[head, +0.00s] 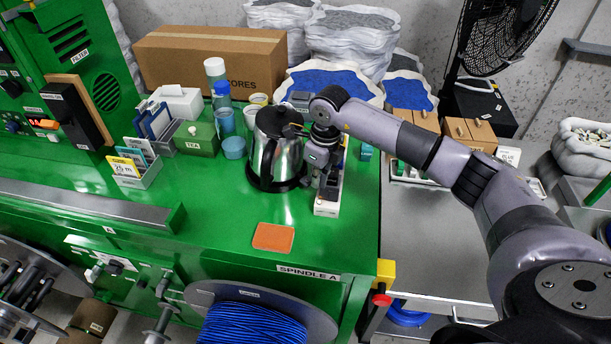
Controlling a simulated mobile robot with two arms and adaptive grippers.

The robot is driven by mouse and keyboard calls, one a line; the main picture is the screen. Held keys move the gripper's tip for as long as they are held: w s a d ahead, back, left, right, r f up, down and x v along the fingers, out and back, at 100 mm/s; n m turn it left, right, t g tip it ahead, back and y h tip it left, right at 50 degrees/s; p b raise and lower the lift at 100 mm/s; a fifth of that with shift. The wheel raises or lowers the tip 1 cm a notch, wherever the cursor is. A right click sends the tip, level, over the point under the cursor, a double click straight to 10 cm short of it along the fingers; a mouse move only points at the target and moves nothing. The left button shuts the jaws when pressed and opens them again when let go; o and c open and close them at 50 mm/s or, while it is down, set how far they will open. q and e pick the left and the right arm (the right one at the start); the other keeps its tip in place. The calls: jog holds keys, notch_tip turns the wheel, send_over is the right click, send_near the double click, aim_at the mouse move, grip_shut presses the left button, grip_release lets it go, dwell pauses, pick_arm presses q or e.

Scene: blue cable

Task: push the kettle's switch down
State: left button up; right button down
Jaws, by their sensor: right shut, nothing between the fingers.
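The kettle (289,160) is silver with a black lid and stands upright on its dark base on the green bench. Its handle side is on the right, next to my right gripper. My right gripper (327,186) points down just right of the kettle, and its fingers are shut and empty. I cannot tell whether it touches the kettle. The kettle's switch is not discernible; the gripper and wrist cover much of that side. My left gripper is not in view.
A white strip (326,208) lies under my right gripper. Cups (234,147) and a green tea box (196,139) stand left of the kettle. An orange mat (273,237) lies in front, with bare green bench around it. A cardboard box (211,58) stands behind.

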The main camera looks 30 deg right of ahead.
jog(key=shift+s+d+f, duration=0.3)
jog(key=shift+f, duration=0.05)
notch_tip(320, 180, up, 9)
jog(key=shift+s+f, duration=0.15)
jog(key=shift+f, duration=0.05)
dwell(0.5)
